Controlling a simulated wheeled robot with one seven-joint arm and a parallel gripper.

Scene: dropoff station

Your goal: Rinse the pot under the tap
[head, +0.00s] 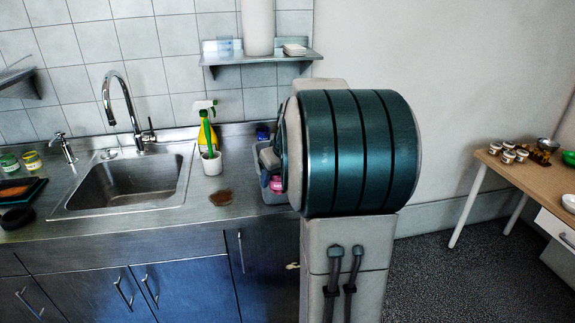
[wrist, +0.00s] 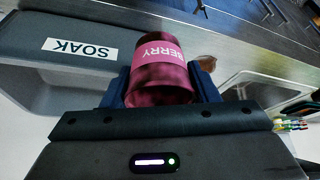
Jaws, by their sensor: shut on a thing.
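A dark pink pot (wrist: 163,88) with the word BERRY on its label is between the blue fingers of my gripper (wrist: 162,80) in the wrist view. The gripper is shut on it. In the head view my arm hides most of the gripper, and a small pink patch shows at the grey tub beside it. The tap (head: 125,100) is a tall curved chrome spout behind the steel sink (head: 126,184), left of my arm. The sink basin looks empty, and I see no water running from the tap.
A grey tub (wrist: 75,60) marked SOAK is close beside the pot. A wall shelf (head: 260,57) is above. A wooden table (head: 530,178) stands right.

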